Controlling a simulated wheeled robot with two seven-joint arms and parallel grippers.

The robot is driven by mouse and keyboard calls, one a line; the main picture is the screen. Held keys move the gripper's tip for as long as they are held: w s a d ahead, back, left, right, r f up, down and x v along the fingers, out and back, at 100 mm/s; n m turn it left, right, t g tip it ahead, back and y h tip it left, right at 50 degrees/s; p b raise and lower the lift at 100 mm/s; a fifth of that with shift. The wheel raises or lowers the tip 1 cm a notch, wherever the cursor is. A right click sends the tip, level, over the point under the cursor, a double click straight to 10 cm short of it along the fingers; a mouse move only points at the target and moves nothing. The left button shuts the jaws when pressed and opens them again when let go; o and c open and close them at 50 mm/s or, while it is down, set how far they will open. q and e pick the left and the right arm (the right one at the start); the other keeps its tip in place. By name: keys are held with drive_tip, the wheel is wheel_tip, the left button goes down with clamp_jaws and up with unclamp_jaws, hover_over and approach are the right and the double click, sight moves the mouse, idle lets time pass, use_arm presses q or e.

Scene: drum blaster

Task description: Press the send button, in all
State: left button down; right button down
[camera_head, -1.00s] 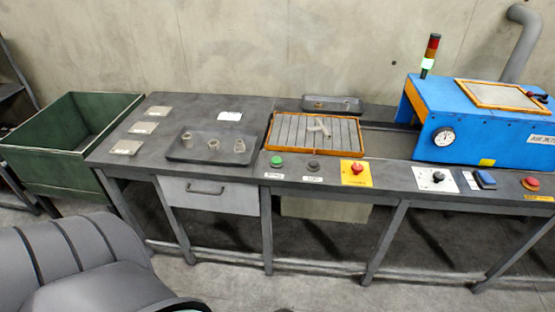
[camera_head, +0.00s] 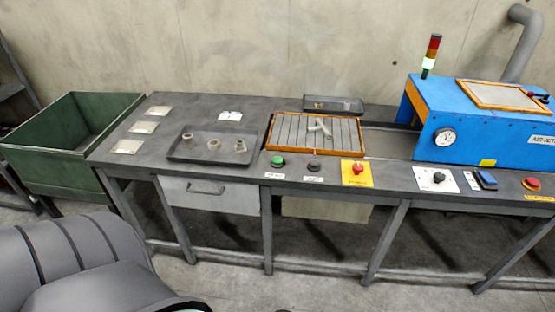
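Along the bench's front edge sit a green button (camera_head: 277,161), a dark button (camera_head: 314,166) and a red mushroom button on a yellow plate (camera_head: 355,181). Small white labels lie in front of the green and dark buttons; their text is too small to read, so I cannot tell which one is the send button. Further right are a black knob on a white plate (camera_head: 438,177), a blue switch (camera_head: 486,180) and an orange-red button (camera_head: 532,184). Neither of my grippers is in view.
A slatted orange-framed tray (camera_head: 269,139) holds grey pipe-like parts. The blue machine (camera_head: 480,125) stands right, its stack light (camera_head: 429,56) lit at the bottom. A dark tray (camera_head: 187,158) with several fittings, pale plates (camera_head: 144,127) and a green bin (camera_head: 50,165) are left. A grey chair-like shape fills the lower left.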

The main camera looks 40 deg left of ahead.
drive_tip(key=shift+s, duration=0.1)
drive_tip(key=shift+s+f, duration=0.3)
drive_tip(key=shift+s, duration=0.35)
